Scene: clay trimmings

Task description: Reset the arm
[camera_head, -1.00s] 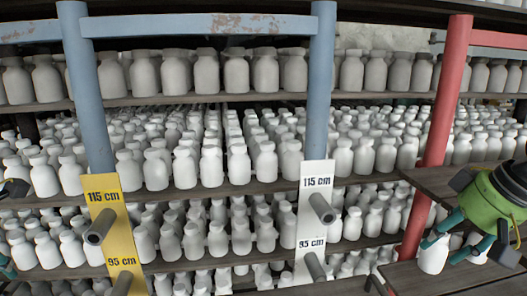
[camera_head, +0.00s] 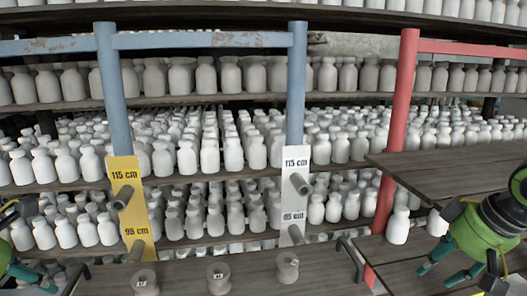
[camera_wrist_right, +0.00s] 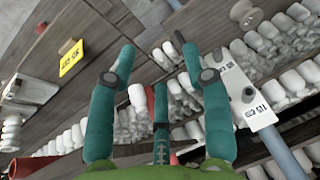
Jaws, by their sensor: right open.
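My right gripper (camera_head: 441,274), green with teal fingers, is at the lower right of the head view, over the wooden shelf (camera_head: 400,268). It is open. In the right wrist view, its fingers (camera_wrist_right: 160,55) are spread with nothing held between them. A white bottle (camera_head: 398,226) stands upright on that shelf, left of the gripper and apart from it. A second white bottle (camera_head: 437,223) stands behind the gripper. My left gripper (camera_head: 38,279) shows only partly at the lower left edge; its opening cannot be made out.
Racks of white bottles fill the back. A yellow height plate (camera_head: 128,205) and a white height plate (camera_head: 293,195) hang on blue posts, with pegs jutting forward. Three spools (camera_head: 145,282) stand on the front ledge. A red post (camera_head: 395,140) and upper board (camera_head: 450,170) border the right gripper.

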